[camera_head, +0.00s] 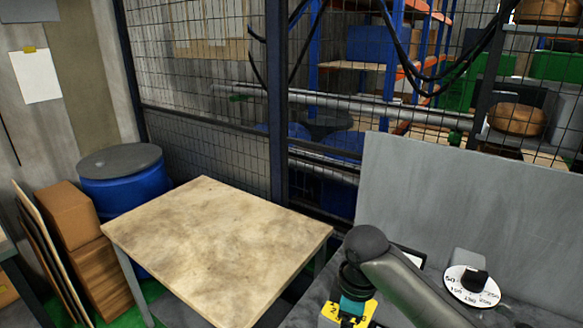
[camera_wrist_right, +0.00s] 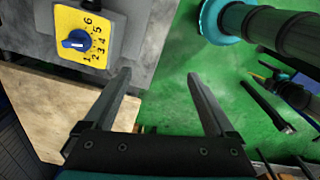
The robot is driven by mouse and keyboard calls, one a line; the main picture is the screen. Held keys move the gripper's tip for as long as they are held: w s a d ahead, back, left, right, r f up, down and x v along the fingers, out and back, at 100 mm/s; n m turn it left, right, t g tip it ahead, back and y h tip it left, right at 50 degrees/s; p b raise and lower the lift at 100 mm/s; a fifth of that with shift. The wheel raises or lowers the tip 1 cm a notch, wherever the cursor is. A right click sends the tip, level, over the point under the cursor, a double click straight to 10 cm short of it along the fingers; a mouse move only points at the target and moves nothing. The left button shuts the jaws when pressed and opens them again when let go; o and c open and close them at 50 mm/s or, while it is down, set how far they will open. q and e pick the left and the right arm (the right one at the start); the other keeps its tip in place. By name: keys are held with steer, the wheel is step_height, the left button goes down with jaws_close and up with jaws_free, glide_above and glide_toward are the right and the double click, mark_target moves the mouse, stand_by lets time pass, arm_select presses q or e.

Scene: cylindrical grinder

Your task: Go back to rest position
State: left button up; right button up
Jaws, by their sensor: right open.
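My right gripper (camera_wrist_right: 158,80) is open, with nothing between its two fingers in the right wrist view. In the head view my right arm comes in from the lower right and bends down at the wrist, in front of the grinder's grey housing. The fingers are hard to make out there. A yellow dial plate (camera_wrist_right: 88,35) with a blue knob and numbers is just beyond the left finger in the wrist view. The plate partly shows below my wrist in the head view (camera_head: 366,313). My left gripper is not in view.
A bare wooden-topped table (camera_head: 215,245) stands left of the grinder (camera_head: 460,190). A blue barrel (camera_head: 125,190) and cardboard boxes (camera_head: 68,215) are by the wall. A white round dial (camera_head: 458,290) is right of my arm. Mesh fence (camera_head: 200,100) closes the back.

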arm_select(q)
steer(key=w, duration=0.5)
arm_select(e)
steer(key=s+a+f+m+t+y, duration=0.2)
steer(key=s+f+m, duration=0.35)
steer(key=s, duration=0.55)
steer(key=s+d+r+m+t+h, duration=0.1)
steer(key=s+d+r+m+h, duration=0.1)
steer(key=s+d+m, duration=0.55)
steer(key=s+f+n+g+b, duration=0.2)
steer(key=f+b, duration=0.8)
steer(key=f, duration=2.3)
arm_select(q)
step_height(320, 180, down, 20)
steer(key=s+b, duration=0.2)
steer(key=b, duration=0.8)
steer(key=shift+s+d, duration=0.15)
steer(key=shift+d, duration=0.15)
arm_select(e)
steer(key=s+d+f, duration=0.1)
steer(key=s+f, duration=0.7)
steer(key=f, duration=0.3)
steer(key=s+d+f, duration=0.2)
steer(key=s+f, duration=0.7)
steer(key=f, duration=0.3)
steer(key=shift+f, duration=0.2)
